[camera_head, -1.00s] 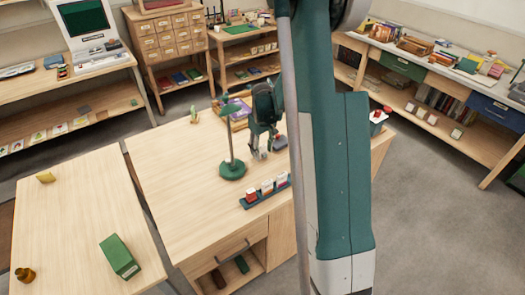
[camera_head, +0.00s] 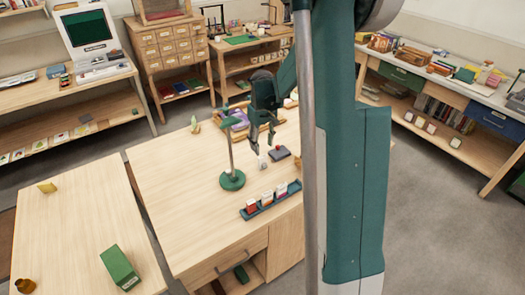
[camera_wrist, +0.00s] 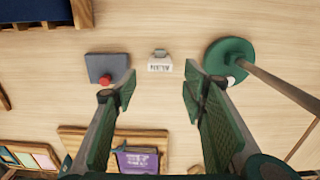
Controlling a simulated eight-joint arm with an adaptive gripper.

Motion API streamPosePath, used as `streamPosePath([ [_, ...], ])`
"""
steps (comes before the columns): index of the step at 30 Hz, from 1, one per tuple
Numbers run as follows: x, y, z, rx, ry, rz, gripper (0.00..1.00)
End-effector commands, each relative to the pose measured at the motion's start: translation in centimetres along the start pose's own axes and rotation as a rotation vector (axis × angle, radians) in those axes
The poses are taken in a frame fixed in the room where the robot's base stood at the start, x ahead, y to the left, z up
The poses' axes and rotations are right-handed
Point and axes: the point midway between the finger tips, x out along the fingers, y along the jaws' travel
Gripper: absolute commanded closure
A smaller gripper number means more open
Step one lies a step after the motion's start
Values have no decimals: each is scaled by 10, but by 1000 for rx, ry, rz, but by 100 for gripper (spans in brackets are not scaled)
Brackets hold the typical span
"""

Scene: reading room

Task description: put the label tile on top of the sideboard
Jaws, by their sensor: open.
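A small white tile (camera_wrist: 160,62) with dark lettering, apparently the label tile, lies on the wooden desk (camera_wrist: 230,18). In the wrist view it is just beyond and between my fingertips, with nothing touching it. In the head view the tile (camera_head: 262,163) is a small pale shape beneath my gripper (camera_head: 264,147). My gripper (camera_wrist: 159,82) is open and empty, with its two green-padded fingers well apart. A long pale-topped unit (camera_head: 462,83) with green and blue drawers stands along the right wall; I cannot tell whether it is the sideboard.
A green lamp base (camera_wrist: 230,60) with a pole stands right of the tile in the wrist view. A dark block with a red knob (camera_wrist: 107,69) lies left. A wooden rack (camera_wrist: 72,140) with a purple book is near. A blue tray (camera_head: 254,212) holds several small boxes.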

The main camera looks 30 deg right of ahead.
Motion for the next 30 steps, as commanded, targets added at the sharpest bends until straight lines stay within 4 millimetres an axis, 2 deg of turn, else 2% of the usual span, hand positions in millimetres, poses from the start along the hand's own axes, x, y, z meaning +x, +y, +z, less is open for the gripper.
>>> streamPosePath([
  [3, -12, 0, 0, 0, 0, 0, 58],
  [9, -20, 0, 0, 0, 0, 0, 58],
  [30, -20, 0, 0, 0, 0, 0, 58],
])
